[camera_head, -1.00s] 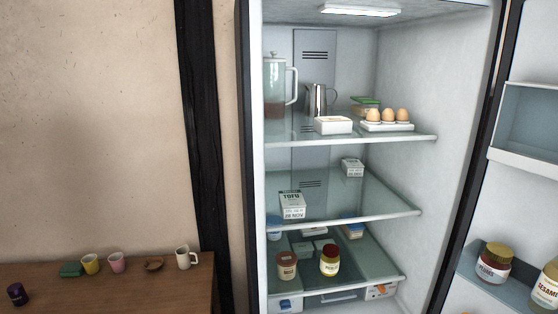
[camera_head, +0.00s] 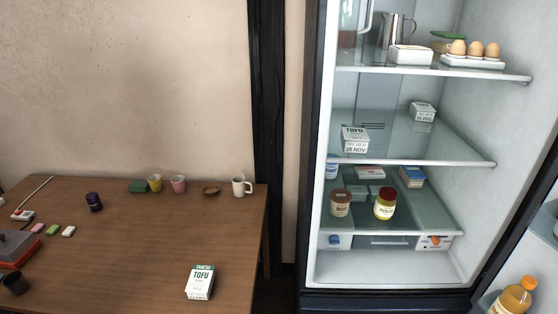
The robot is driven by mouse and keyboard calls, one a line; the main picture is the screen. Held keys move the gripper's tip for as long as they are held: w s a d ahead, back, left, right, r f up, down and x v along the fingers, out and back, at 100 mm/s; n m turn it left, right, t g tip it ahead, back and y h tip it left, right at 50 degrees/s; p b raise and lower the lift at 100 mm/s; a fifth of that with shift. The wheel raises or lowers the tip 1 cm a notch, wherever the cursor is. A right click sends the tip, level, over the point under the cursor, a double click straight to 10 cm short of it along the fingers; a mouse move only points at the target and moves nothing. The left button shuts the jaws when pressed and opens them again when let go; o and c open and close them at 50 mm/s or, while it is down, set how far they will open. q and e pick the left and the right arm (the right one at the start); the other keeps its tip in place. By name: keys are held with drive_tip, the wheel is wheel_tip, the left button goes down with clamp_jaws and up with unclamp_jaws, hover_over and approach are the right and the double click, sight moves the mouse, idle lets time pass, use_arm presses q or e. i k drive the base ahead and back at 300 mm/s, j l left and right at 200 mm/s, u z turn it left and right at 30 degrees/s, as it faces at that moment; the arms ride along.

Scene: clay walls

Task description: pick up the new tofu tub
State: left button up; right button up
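A white tofu tub with a dark green label band (camera_head: 200,282) sits on the wooden table near its front right. Another tofu tub (camera_head: 354,139) stands at the left front of the fridge's middle shelf; its printed date looks like 28 NOV. A similar white tub (camera_head: 423,111) stands further back on the right of that shelf, its date too small to read surely. I cannot read a date on the table tub. Neither of my grippers shows in the head view.
The fridge (camera_head: 470,250) stands open on the right, its door swung to the right. Jars (camera_head: 384,204) stand on the lower shelf, eggs (camera_head: 474,50) above. The wooden table (camera_head: 130,250) holds cups (camera_head: 178,184) at the back; its front middle is clear.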

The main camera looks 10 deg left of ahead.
sight(200, 284)
drive_tip(key=u, duration=1.05)
